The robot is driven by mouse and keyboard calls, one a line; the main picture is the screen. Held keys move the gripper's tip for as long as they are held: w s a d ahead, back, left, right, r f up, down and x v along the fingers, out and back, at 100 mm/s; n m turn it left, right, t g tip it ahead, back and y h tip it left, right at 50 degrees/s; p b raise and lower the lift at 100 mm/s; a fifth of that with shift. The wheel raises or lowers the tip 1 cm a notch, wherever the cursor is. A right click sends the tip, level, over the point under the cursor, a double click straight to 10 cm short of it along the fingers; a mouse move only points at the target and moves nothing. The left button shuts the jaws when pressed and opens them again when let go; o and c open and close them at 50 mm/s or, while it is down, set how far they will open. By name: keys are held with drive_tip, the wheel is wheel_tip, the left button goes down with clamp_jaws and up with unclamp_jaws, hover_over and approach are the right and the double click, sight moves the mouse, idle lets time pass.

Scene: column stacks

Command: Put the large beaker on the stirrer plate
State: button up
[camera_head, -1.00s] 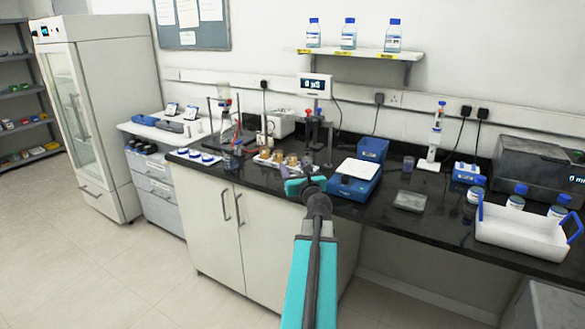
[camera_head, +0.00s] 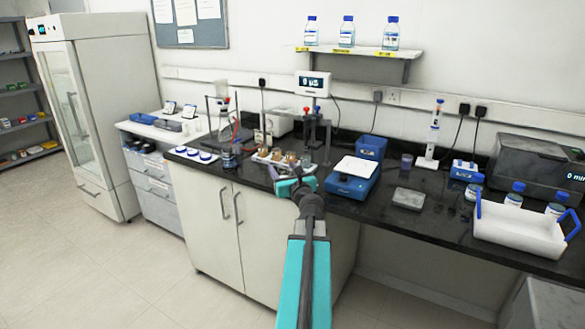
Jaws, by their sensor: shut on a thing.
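My gripper (camera_head: 280,176) is at the end of my teal arm, over the front edge of the black bench, in front of the white tray with small brown-filled vessels. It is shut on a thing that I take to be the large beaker. The gripper and wrist hide most of that thing, and its outline is hard to make out. A blue device with a white square top (camera_head: 355,176), which looks like the stirrer plate, stands on the bench to the right of my gripper.
The white tray (camera_head: 262,160) and a clamp stand (camera_head: 328,145) are close behind my gripper. A small beaker (camera_head: 407,161) and a flat grey block (camera_head: 409,199) stand right of the blue device. A white basket with blue handles (camera_head: 520,228) is at far right.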

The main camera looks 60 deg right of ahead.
drive_tip(key=w+a+f+n+t+y, duration=0.1)
drive_tip(key=w+a+f+n+y, duration=0.25)
drive_tip(key=w+a, duration=0.5)
drive_tip(key=w+a+f+n+t+y, duration=0.25)
drive_tip(key=w+a+y, duration=0.3)
drive_tip(key=a, duration=0.65)
drive_tip(key=w+a+f+n+t+y, duration=0.1)
drive_tip(key=w+a+f+n+y, duration=0.25)
drive_tip(key=w+a, duration=0.5)
drive_tip(key=a+f+n+g+y, duration=0.1)
drive_tip(key=a+n+g+y, duration=0.1)
drive_tip(key=a, duration=1.1)
drive_tip(key=s+a+f+n+g+y, duration=0.1)
drive_tip(key=a+f+n+g+y, duration=0.1)
drive_tip(key=a+y, duration=0.5)
drive_tip(key=s+a+f+n+g+y, duration=0.1)
drive_tip(key=a+n+g+y, duration=0.3)
drive_tip(key=a, duration=1.5)
drive_tip(key=shift+f+n+y, duration=0.35)
drive_tip(key=shift+n+y, duration=0.1)
drive_tip(key=shift+n, duration=0.3)
drive_tip(key=shift+d, duration=0.1)
